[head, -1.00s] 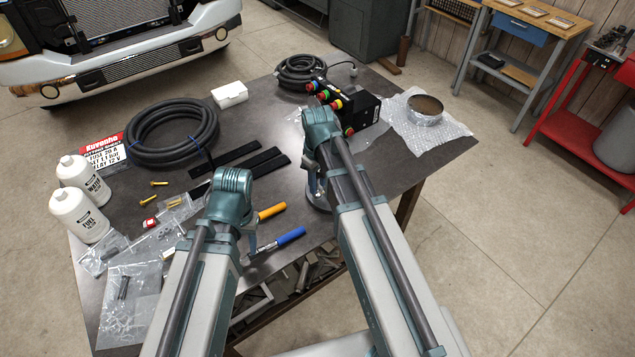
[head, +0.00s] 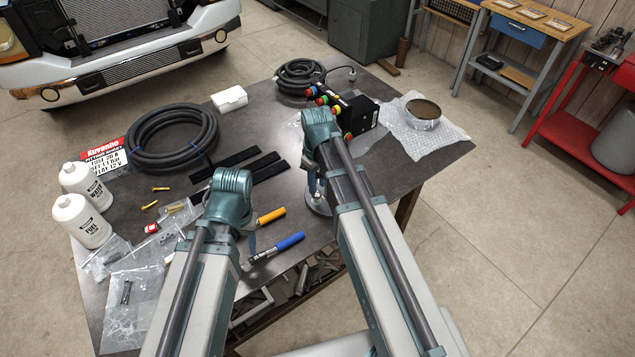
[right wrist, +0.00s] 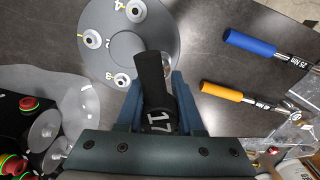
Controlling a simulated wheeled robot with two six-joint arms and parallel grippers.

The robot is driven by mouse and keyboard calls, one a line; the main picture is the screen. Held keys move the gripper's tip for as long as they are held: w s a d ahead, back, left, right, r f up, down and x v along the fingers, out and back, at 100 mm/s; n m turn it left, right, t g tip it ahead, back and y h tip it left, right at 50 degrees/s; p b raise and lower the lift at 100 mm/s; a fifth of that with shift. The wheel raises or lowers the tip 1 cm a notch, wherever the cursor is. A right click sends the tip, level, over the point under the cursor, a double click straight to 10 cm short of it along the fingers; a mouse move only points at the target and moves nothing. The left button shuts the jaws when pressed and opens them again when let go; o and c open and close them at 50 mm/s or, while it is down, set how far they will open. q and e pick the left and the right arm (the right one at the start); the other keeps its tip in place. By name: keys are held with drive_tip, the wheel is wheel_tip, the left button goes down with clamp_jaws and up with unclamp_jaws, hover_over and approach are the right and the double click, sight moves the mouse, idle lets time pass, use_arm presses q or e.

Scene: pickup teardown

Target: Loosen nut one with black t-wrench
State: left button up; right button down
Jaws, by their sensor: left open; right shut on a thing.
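The black t-wrench (right wrist: 152,80), marked 17, is in my right gripper (right wrist: 156,84), whose blue fingers are shut on it. The wrench stands over the edge of a grey round plate (right wrist: 112,45) with several numbered nuts; numbers 4 and 3 can be read. One shiny round part (right wrist: 167,64) shows partly behind the wrench. I cannot tell whether the wrench sits on a nut. In the head view the plate (head: 318,205) is mostly hidden by my right arm. My left gripper (head: 251,243) is open and empty over the table, near the blue-handled tool.
A blue-handled tool (head: 289,241) and an orange-handled tool (head: 271,216) lie between my arms. A black box with coloured buttons (head: 360,115) stands beyond my right arm. Hose coil (head: 172,137), white bottles (head: 82,220) and plastic bags (head: 132,310) fill the left side.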

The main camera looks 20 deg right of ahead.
sight(317, 173)
drive_tip(key=shift+r+p, duration=2)
drive_tip(key=shift+r, duration=0.1)
drive_tip(key=shift+f, duration=0.1)
